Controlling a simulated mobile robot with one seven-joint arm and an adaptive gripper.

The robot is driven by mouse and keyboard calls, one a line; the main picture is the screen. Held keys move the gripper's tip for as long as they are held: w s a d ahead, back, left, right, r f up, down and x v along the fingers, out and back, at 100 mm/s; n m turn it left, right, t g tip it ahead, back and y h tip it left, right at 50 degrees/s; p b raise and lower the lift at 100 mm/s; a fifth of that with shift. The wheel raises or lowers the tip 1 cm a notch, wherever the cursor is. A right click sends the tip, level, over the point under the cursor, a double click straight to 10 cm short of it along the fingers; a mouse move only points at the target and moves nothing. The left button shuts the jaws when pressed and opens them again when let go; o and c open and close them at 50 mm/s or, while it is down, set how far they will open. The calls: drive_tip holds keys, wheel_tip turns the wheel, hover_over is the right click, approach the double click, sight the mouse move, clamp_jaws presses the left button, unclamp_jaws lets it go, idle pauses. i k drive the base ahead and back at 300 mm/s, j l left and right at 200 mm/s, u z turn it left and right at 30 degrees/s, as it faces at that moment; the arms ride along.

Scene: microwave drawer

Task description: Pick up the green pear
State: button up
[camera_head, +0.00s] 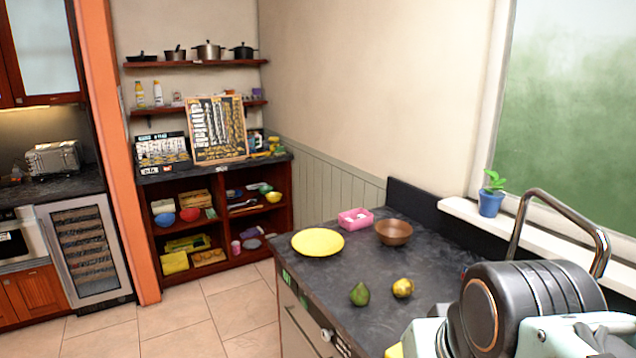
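The green pear (360,294) rests on the dark countertop (345,272), near its front left edge. A yellowish round fruit (403,288) lies just to its right, with a small gap between them. Parts of my arm fill the lower right corner, to the right of the pear and nearer the camera. My gripper's fingers cannot be made out in this view. Nothing touches or covers the pear.
A yellow plate (318,242), a pink container (355,219) and a brown bowl (394,232) stand farther back on the counter. A curved metal faucet (560,215) rises behind my arm. A potted plant (491,200) sits on the windowsill. Tiled floor lies open to the left.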

sight(360, 295)
drive_tip(key=z, duration=0.85)
drive_tip(key=i+j+z, duration=0.15)
drive_tip(key=j+z, duration=0.2)
drive_tip(key=i+j+z, duration=0.1)
drive_tip(key=j+z, duration=0.25)
drive_tip(key=j, duration=0.2)
drive_tip(key=k+j+z, duration=0.15)
drive_tip(key=k+u, duration=0.25)
drive_tip(key=i+j+z, duration=0.35)
drive_tip(key=i+l, duration=0.1)
